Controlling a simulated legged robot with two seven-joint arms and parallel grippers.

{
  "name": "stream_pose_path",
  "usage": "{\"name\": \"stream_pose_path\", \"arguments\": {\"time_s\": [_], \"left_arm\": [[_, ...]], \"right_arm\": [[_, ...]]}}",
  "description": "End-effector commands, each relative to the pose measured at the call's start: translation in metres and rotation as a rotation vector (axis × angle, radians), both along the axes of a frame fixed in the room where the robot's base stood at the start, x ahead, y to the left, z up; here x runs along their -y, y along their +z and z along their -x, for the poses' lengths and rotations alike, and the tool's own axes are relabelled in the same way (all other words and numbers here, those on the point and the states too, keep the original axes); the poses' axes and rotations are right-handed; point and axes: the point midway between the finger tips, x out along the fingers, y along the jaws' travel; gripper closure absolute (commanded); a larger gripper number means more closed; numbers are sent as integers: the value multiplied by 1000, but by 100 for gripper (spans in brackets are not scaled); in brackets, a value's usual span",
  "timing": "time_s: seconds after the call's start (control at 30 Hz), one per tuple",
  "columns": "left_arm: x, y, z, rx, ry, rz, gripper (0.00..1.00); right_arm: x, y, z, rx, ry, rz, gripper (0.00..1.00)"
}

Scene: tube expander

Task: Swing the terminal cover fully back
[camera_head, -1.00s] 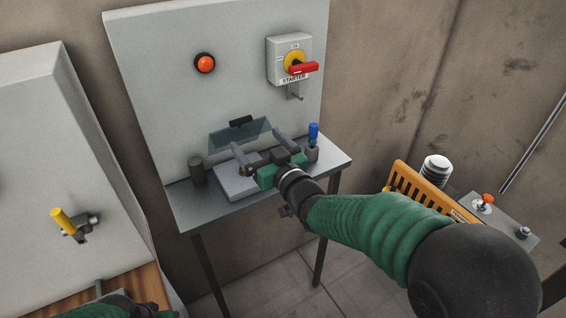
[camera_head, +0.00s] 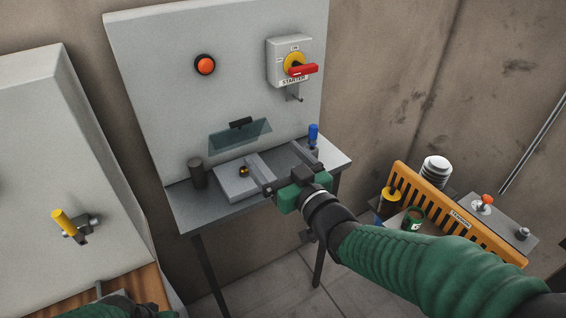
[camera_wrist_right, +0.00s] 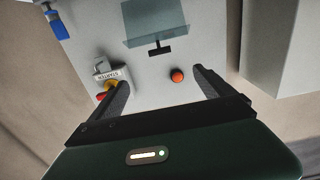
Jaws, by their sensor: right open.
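The terminal cover (camera_head: 232,139) is a see-through bluish panel with a black handle (camera_head: 241,122). It stands tilted up at the back of the grey shelf, in front of the white panel. The cover also shows at the top of the right wrist view (camera_wrist_right: 153,22). Below it a pale terminal block (camera_head: 236,183) with a small brass-coloured part lies uncovered on the shelf. My right gripper (camera_head: 258,172) is open and empty, in front of the block and apart from the cover. My left gripper shows only in part at the bottom left edge; its jaws cannot be made out.
A dark cylinder (camera_head: 197,173) and a blue-handled tool (camera_head: 313,136) stand on the shelf (camera_head: 215,210). An orange button (camera_head: 205,64) and a red-handled starter switch (camera_head: 300,69) are on the panel. An orange slatted crate (camera_head: 448,205) stands at right.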

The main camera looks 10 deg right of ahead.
Motion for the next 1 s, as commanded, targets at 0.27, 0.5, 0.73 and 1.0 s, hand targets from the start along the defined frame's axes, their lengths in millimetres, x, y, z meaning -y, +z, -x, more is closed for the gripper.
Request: {"name": "stream_pose_path", "arguments": {"time_s": [0.27,0.5,0.73,1.0], "left_arm": [[0,5,0,0,0,0,64],[0,6,0,0,0,0,64],[0,2,0,0,0,0,64],[0,2,0,0,0,0,64]], "right_arm": [[7,6,22,0,0,-1,8],[9,6,28,-1,0,-1,8],[9,5,28,1,0,0,8],[8,6,27,0,1,0,8]]}}
